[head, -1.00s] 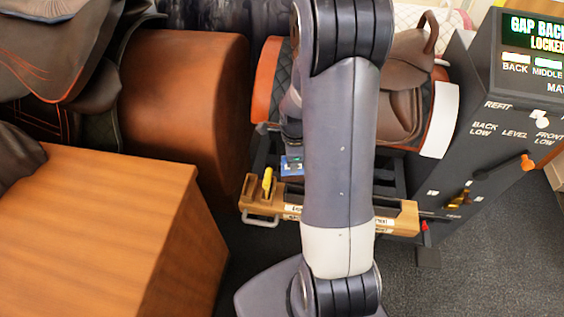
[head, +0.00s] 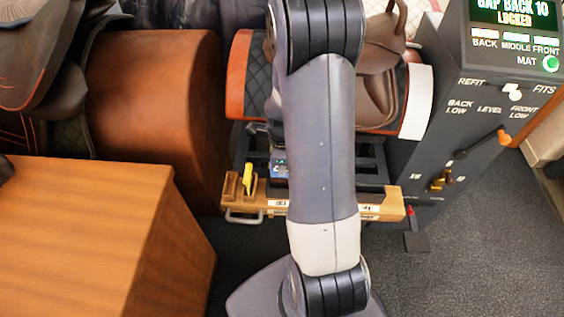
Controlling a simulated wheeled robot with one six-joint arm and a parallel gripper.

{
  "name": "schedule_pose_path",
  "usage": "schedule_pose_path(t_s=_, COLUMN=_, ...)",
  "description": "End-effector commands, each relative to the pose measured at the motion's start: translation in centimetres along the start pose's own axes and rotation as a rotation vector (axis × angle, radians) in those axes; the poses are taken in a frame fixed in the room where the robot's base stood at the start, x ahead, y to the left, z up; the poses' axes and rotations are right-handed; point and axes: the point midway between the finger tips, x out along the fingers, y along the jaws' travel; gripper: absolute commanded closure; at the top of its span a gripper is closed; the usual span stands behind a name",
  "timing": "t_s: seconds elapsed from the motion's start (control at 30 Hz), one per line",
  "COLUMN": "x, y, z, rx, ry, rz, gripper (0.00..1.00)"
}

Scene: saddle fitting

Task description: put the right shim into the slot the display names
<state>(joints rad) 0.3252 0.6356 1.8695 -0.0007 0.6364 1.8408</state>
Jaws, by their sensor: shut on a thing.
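The display (head: 515,12) on the dark console at the right reads "GAP BACK 10 LOCKED", its top line partly cut off. Below it are lamps marked BACK, MIDDLE and FRONT. A wooden shim rack (head: 272,206) with small white labels lies low in the middle. A yellow piece (head: 247,178) stands upright at its left end. My gripper (head: 276,150) is mostly hidden behind my arm, above the rack. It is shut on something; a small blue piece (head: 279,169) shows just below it. The saddle (head: 378,85) sits on its stand behind; its slots are hidden.
The console (head: 455,120) has a REFIT/FITS switch, an orange-knobbed lever (head: 504,138) and a lit green MAT lamp (head: 551,63). A wooden block (head: 90,225) fills the left front. A brown leather drum (head: 155,110) stands behind it. Carpet is clear at the lower right.

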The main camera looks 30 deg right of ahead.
Motion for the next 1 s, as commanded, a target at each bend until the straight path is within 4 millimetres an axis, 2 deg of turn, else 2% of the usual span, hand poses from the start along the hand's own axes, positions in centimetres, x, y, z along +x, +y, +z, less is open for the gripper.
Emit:
schedule_pose_path(t_s=0.03, x=0.7, y=0.0, z=0.0, rx=0.000, ry=0.000, rz=0.000, gripper=1.00)
schedule_pose_path(t_s=0.7, x=5.4, y=0.0, z=0.0, rx=0.000, ry=0.000, rz=0.000, gripper=1.00)
schedule_pose_path(t_s=1.0, x=7.0, y=0.0, z=0.0, rx=-0.001, ry=0.000, rz=-0.001, gripper=1.00)
